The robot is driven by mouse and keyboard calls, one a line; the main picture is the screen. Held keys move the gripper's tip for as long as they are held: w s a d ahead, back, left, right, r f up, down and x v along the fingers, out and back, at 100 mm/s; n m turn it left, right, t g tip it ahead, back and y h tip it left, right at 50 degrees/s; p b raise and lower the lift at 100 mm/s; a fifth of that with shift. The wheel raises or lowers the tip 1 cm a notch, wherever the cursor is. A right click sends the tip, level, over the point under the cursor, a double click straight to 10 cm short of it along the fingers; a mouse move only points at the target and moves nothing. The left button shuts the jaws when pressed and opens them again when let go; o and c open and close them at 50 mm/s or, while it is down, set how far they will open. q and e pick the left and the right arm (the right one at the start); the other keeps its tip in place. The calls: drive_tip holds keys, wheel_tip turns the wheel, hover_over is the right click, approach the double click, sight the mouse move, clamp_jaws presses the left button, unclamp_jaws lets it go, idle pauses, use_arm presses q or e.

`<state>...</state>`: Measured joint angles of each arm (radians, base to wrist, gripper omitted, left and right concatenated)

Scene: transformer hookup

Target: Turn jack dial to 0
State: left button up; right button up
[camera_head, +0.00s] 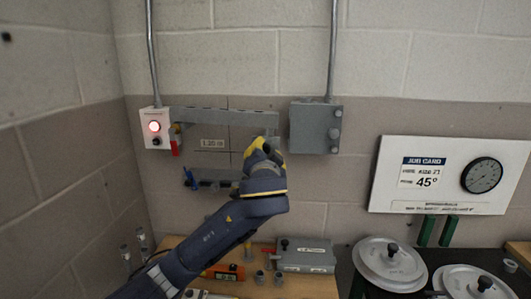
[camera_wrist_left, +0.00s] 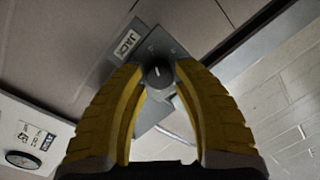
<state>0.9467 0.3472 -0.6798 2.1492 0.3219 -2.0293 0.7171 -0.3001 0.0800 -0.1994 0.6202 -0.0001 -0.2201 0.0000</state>
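The jack dial (camera_wrist_left: 157,74) is a round black knob on a grey plate, with a "JACK" label (camera_wrist_left: 126,43) beside it in the left wrist view. A pale pointer line shows on the knob; I cannot read the scale marks. My left gripper (camera_wrist_left: 159,68) has its yellow fingers apart, one on each side of the knob, with what look like small gaps. In the head view my left gripper (camera_head: 262,150) is at the right part of the grey wall frame (camera_head: 222,115) and hides the dial. My right gripper is not in view.
A white box (camera_head: 155,128) with a lit red lamp is at the frame's left end. A grey box (camera_head: 315,127) with a conduit is to its right. A job card board (camera_head: 445,175) reading 45° holds a round gauge (camera_head: 481,175). Tools and lidded discs (camera_head: 390,263) lie below.

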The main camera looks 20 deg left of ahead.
use_arm(q)
clamp_jaws()
